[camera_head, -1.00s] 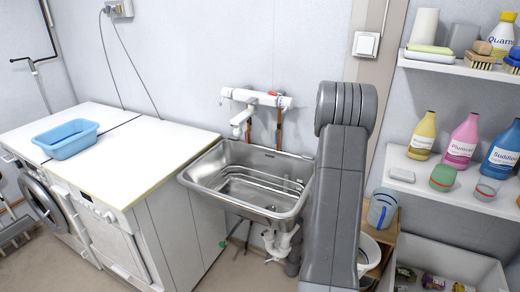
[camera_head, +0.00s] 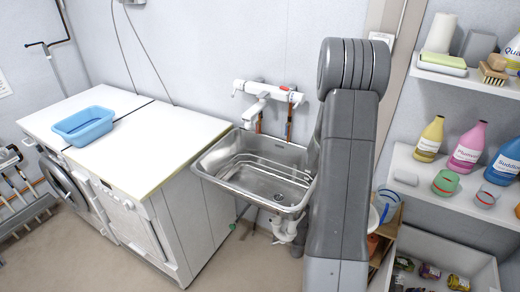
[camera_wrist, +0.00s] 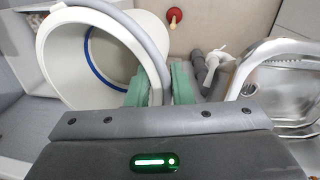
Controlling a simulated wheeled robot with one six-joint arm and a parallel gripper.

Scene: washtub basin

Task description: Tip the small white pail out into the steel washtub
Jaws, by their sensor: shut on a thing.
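The small white pail (camera_wrist: 70,60) fills the upper left of the wrist view, its round mouth facing the camera. A blue line shows inside it; its contents cannot be made out. My gripper (camera_wrist: 158,85) has green fingertips shut on the pail's rim at its right side. In the head view only a sliver of the pail (camera_head: 374,217) shows, beside my grey arm, which hides the rest and my gripper. The steel washtub (camera_head: 215,179) is on the wall left of my arm. Its edge also shows in the wrist view (camera_wrist: 243,75), right of the pail and apart from it.
A white tap (camera_head: 262,90) reaches over the tub's back. White drain pipes (camera_head: 285,229) hang below it. A white-topped counter (camera_head: 150,150) with a blue basin (camera_head: 83,126) stands left. Shelves (camera_head: 470,195) with bottles and a wooden box (camera_head: 386,232) stand right.

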